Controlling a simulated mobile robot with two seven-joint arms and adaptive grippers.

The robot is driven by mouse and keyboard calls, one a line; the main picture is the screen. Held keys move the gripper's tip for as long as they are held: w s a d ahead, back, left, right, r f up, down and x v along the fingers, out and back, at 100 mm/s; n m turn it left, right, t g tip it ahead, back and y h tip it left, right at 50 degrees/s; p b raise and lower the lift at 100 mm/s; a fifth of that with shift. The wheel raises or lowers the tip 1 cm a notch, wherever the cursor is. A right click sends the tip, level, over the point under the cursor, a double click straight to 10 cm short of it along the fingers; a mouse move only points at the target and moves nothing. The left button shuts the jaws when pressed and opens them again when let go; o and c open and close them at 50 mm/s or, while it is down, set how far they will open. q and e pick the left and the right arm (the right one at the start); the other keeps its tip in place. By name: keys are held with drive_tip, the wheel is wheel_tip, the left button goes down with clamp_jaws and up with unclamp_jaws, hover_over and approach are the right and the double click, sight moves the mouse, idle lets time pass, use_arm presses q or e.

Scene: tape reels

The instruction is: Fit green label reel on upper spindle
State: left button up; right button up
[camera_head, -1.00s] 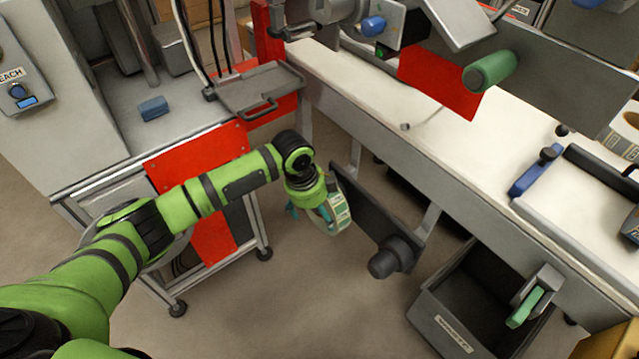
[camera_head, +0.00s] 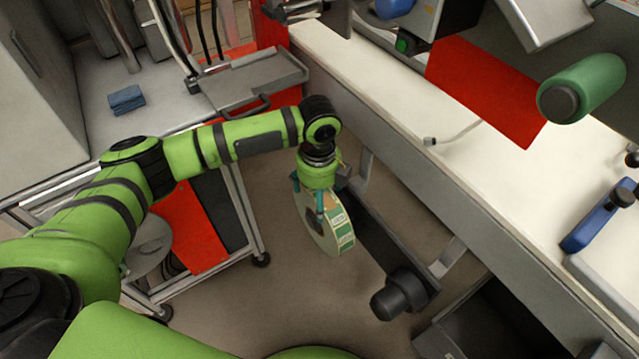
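The label reel (camera_head: 341,232), a pale disc with green labels on its rim and a dark core, hangs upright below my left gripper (camera_head: 312,203). The gripper's teal fingers are shut on the upper part of the reel. A green-covered spindle (camera_head: 588,86) sticks out at the upper right, high above the bench and well apart from the reel. A black spindle (camera_head: 400,294) sits lower, on the end of a dark arm right of the reel. The reel is off both spindles. My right gripper is not in view.
A white bench (camera_head: 400,100) runs diagonally to the right, with a red panel (camera_head: 485,90) above it and a blue-handled tool (camera_head: 598,215) on it. A grey cart (camera_head: 165,115) stands left. A dark bin (camera_head: 490,325) is at lower right.

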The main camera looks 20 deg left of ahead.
use_arm(q)
drive_tip(key=shift+f, duration=1)
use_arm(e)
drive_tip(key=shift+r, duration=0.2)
use_arm(q)
drive_tip(key=c, duration=1.8)
drive_tip(key=shift+w+r, duration=0.2)
drive_tip(key=shift+r+p, duration=0.1)
drive_tip(key=shift+p, duration=0.25)
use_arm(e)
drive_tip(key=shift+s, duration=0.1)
